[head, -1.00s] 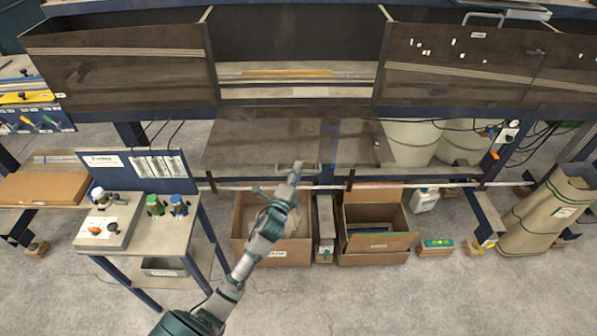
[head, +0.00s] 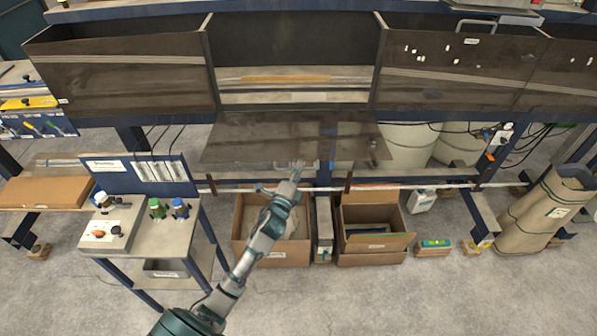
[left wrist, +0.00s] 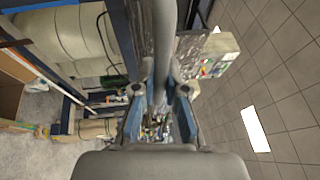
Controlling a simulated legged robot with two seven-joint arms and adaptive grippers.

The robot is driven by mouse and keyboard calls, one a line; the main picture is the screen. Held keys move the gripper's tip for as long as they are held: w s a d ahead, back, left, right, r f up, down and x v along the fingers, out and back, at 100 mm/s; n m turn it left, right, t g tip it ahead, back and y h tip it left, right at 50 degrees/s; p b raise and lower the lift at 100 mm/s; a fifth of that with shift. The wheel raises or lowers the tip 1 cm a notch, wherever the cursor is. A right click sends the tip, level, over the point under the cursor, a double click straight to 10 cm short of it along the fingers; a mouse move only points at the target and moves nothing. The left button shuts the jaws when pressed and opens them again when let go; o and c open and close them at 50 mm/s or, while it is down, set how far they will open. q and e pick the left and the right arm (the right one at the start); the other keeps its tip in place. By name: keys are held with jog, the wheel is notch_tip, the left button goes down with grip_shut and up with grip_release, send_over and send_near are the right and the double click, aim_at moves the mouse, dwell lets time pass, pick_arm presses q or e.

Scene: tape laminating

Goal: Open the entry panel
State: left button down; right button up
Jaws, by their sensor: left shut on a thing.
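The entry panel (head: 255,142) is the dark, worn middle panel of the bench front. It is swung down and outward below the open middle bay (head: 295,45). A metal handle sits near its lower edge. My left gripper (head: 297,166) reaches up from below to this handle and is shut on it. In the left wrist view, the blue-sided fingers of my left gripper (left wrist: 161,112) stand on both sides of the grey handle bar (left wrist: 164,45). The fingers partly hide the handle in the head view. My right gripper is not in view.
Dark panels flank the bay at left (head: 125,75) and right (head: 455,65). Cardboard boxes (head: 275,250) (head: 372,247) stand on the floor below. A small table (head: 135,225) with control knobs stands at left. A rolled bag (head: 545,210) stands at right. The front floor is clear.

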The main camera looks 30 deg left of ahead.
pick_arm(q)
jog(key=r, duration=0.1)
jog(key=r+p, duration=0.2)
jog(key=r, duration=0.1)
jog(key=shift+w+a+r, duration=0.1)
jog(key=shift+w+a, duration=0.1)
jog(key=shift+w, duration=0.1)
jog(key=shift+a, duration=0.1)
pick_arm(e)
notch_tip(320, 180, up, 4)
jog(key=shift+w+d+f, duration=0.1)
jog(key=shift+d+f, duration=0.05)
pick_arm(q)
jog(key=c, duration=1.2)
grip_release()
jog(key=shift+a, duration=0.15)
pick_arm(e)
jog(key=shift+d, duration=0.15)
